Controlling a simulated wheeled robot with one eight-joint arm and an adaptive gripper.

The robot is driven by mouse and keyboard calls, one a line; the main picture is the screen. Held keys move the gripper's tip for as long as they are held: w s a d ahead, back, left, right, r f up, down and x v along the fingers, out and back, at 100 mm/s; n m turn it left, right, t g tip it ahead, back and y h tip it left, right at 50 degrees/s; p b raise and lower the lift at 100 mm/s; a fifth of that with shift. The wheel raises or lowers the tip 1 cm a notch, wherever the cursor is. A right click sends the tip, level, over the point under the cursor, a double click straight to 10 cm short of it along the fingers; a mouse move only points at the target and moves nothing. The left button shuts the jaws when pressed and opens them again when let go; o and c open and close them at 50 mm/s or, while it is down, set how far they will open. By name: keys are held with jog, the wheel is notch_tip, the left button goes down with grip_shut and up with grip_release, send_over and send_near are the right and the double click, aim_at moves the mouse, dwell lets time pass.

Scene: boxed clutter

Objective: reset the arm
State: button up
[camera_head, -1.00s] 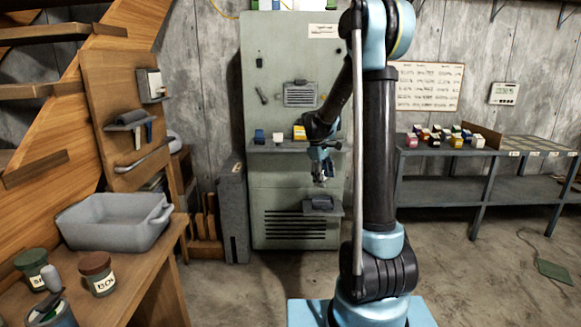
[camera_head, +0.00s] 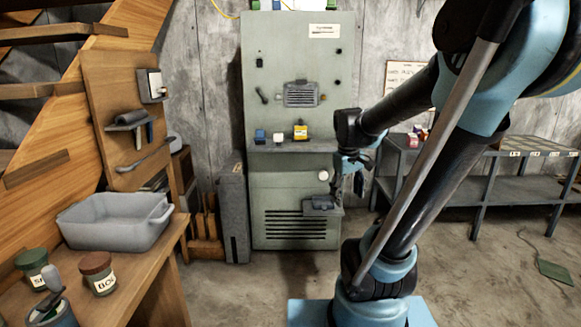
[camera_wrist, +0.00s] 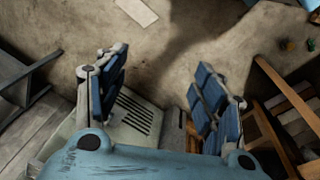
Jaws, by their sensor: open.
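My arm leans across the right half of the head view, its upper links close to the camera. My gripper (camera_head: 348,186) points down in front of the right edge of the grey-green cabinet (camera_head: 290,85). In the wrist view my gripper (camera_wrist: 160,85) has its two blue-padded fingers spread wide apart, with nothing between them. Bare floor and part of the cabinet's slotted front show beyond the fingers.
Small boxes (camera_head: 300,132) sit on the cabinet's ledge. At left, a wooden bench holds a grey basin (camera_head: 112,222) and lidded jars (camera_head: 97,272). At right, my arm partly hides a metal shelf table (camera_head: 530,150). Open floor lies between.

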jog(key=s+f+m+y, duration=0.1)
jog(key=s+f+m, duration=0.3)
jog(key=s, duration=1)
notch_tip(320, 180, down, 4)
jog(key=shift+s+d+r+m+t, duration=0.2)
jog(key=shift+m+t, duration=0.1)
jog(key=shift+t, duration=0.1)
jog(key=shift+w+f, duration=0.2)
jog(key=shift+w, duration=0.25)
